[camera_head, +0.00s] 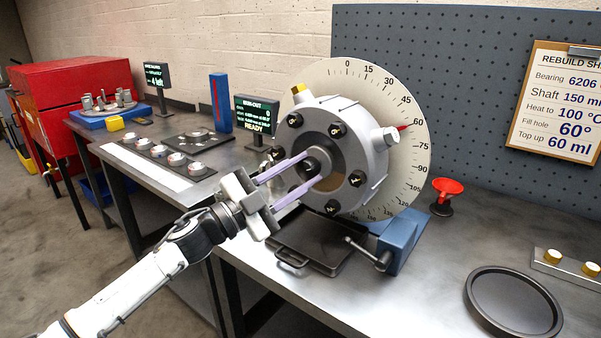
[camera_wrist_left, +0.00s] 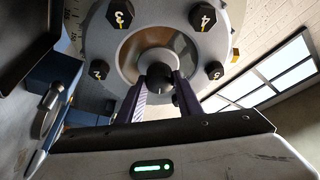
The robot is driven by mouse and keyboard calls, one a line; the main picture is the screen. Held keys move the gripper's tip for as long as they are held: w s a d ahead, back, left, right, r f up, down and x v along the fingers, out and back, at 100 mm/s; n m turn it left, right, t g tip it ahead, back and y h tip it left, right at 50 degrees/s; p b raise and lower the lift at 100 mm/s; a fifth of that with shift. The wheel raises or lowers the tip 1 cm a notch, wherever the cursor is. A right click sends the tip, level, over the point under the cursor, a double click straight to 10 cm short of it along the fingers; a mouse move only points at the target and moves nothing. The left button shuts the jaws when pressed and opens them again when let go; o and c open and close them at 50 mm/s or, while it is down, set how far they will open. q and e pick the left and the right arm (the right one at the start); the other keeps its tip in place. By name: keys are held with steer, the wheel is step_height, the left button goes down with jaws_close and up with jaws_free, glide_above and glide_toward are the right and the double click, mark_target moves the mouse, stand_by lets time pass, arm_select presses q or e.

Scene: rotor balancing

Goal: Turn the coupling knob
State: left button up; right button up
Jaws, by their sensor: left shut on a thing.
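The coupling knob (camera_wrist_left: 159,76) is a small black knob at the centre of the round grey housing (camera_head: 364,139). My left gripper (camera_head: 314,166) reaches it from the front left, its two purple fingers on either side of the knob. In the left wrist view the fingers (camera_wrist_left: 158,90) are shut on the knob. Numbered black bolts ring the housing face; 3 and 4 read clearly in the wrist view. A white dial (camera_head: 409,150) with degree marks stands behind the housing, and a red pointer (camera_head: 403,127) lies near 60. My right gripper is not in view.
A blue vise (camera_head: 400,243) with a grey handle and a black tray (camera_head: 316,240) sit below the housing. A red funnel (camera_head: 447,187), a round black dish (camera_head: 513,303) and brass plugs (camera_head: 553,256) stand to the right.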

arm_select(q)
steer(key=o, duration=1)
steer(key=shift+o, duration=0.2)
steer(key=b+v, duration=0.1)
steer(key=v, duration=0.9)
steer(key=shift+s+a, duration=0.1)
steer(key=shift+a, duration=0.05)
